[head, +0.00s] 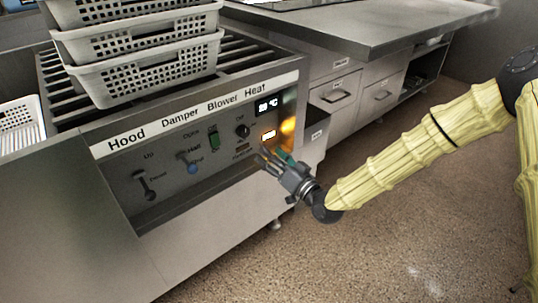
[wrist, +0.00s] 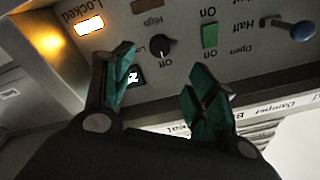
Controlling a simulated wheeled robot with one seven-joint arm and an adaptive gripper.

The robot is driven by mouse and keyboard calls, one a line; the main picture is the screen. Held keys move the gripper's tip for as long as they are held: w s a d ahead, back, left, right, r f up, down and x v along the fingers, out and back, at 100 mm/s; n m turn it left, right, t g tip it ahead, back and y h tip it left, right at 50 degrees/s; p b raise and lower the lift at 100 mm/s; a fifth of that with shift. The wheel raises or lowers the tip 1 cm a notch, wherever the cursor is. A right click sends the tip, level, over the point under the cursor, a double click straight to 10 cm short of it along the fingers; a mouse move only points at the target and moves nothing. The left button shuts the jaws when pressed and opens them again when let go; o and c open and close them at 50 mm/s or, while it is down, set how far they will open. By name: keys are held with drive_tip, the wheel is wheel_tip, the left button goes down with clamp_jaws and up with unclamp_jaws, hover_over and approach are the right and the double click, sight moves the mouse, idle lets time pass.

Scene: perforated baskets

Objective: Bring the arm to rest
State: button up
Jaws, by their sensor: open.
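My gripper (head: 270,160) is in front of the lower right part of the control panel (head: 180,205), at the end of my outstretched arm. In the wrist view my gripper (wrist: 160,78) has its green-padded fingers spread, with nothing between them. The black Heat knob (head: 242,130) is close beyond the fingers; it also shows in the wrist view (wrist: 163,46). The green Blower switch (head: 214,140) is left of the knob in the head view. I cannot tell whether the fingertips touch the panel; they look apart from the knob.
The panel also carries a Hood lever (head: 147,185), a blue-tipped Damper lever (head: 192,167) and a lit "Locked" indicator (wrist: 89,26). Stacked perforated baskets (head: 150,75) stand on the slatted top. A counter with drawers (head: 340,95) is behind. The floor (head: 400,235) at right is clear.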

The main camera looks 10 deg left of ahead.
drive_tip(key=shift+f, duration=0.1)
drive_tip(key=s+d+f+m+g+h, duration=0.1)
drive_tip(key=s+d+f+g+h, duration=0.1)
drive_tip(key=s+d+f, duration=0.45)
drive_tip(key=s+d+f+g+h, duration=0.1)
drive_tip(key=s+d+f+h, duration=0.15)
drive_tip(key=f, duration=0.75)
drive_tip(key=s+d+f+m+g+h, duration=0.1)
drive_tip(key=s+d+f+g+h, duration=0.25)
drive_tip(key=f, duration=0.55)
drive_tip(key=s+d+f+m+g+h, duration=0.1)
drive_tip(key=s+d+f+g+h, duration=0.3)
drive_tip(key=s+d, duration=0.9)
drive_tip(key=s+d+f+m+g+h, duration=0.1)
drive_tip(key=s+d+f+h, duration=0.35)
drive_tip(key=s+d, duration=0.9)
wheel_tip(320, 180, up, 30)
drive_tip(key=s+a+y+p, duration=0.1)
drive_tip(key=s+a+p, duration=0.1)
drive_tip(key=p, duration=2.9)
drive_tip(key=shift+a, duration=0.4)
